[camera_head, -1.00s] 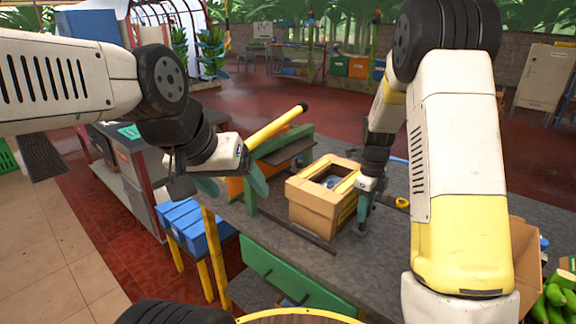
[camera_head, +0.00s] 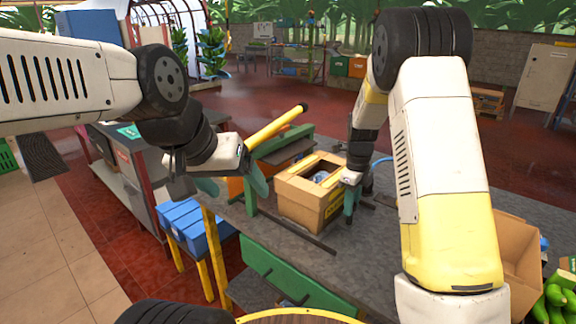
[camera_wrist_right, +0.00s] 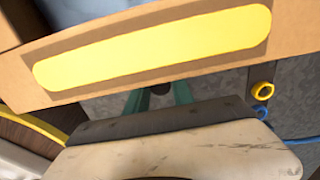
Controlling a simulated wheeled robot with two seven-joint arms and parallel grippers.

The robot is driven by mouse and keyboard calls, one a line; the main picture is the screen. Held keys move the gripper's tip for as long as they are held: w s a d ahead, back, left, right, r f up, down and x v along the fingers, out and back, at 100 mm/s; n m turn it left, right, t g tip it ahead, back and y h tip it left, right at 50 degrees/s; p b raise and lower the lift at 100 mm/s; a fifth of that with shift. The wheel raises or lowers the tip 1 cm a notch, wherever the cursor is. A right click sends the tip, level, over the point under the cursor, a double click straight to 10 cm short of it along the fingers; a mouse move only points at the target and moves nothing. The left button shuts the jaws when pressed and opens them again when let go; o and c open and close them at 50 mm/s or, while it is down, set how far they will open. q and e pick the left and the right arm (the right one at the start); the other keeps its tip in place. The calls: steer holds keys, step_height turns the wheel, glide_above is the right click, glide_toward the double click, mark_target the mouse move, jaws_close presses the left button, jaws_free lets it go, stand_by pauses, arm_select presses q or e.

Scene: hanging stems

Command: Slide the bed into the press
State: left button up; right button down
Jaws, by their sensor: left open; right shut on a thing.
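The press (camera_head: 252,190) is a green frame with a yellow lever (camera_head: 275,127), left of the middle of the grey table. An open-topped cardboard box (camera_head: 303,205) stands right beside it; the bed under the box is not clearly visible. My right gripper (camera_head: 351,205) is low at the box's right side. In the right wrist view its green fingers (camera_wrist_right: 160,97) are closed around a small dark knob (camera_wrist_right: 160,88), apparently the bed's handle, just below the box wall with its yellow label (camera_wrist_right: 150,48). My left gripper (camera_head: 232,184) is open and empty in front of the press.
Dark rails (camera_head: 318,240) run along the table (camera_head: 345,265) by the box. A second open carton (camera_head: 518,255) and green bananas (camera_head: 560,295) are at the right. Blue bins (camera_head: 190,225) stand left of the table. A yellow ring (camera_wrist_right: 262,90) lies on the table.

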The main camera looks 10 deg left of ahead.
steer(key=shift+w+a, duration=0.8)
steer(key=shift+a, duration=0.35)
steer(key=shift+w+a, duration=0.8)
steer(key=shift+a, duration=0.4)
steer(key=shift+w+a, duration=0.8)
steer(key=shift+a, duration=0.3)
steer(key=shift+w+a, duration=0.75)
steer(key=shift+a, duration=0.3)
steer(key=shift+w+a, duration=0.65)
steer(key=shift+a, duration=0.35)
steer(key=shift+w+a, duration=0.65)
steer(key=shift+a, duration=0.35)
jaws_free()
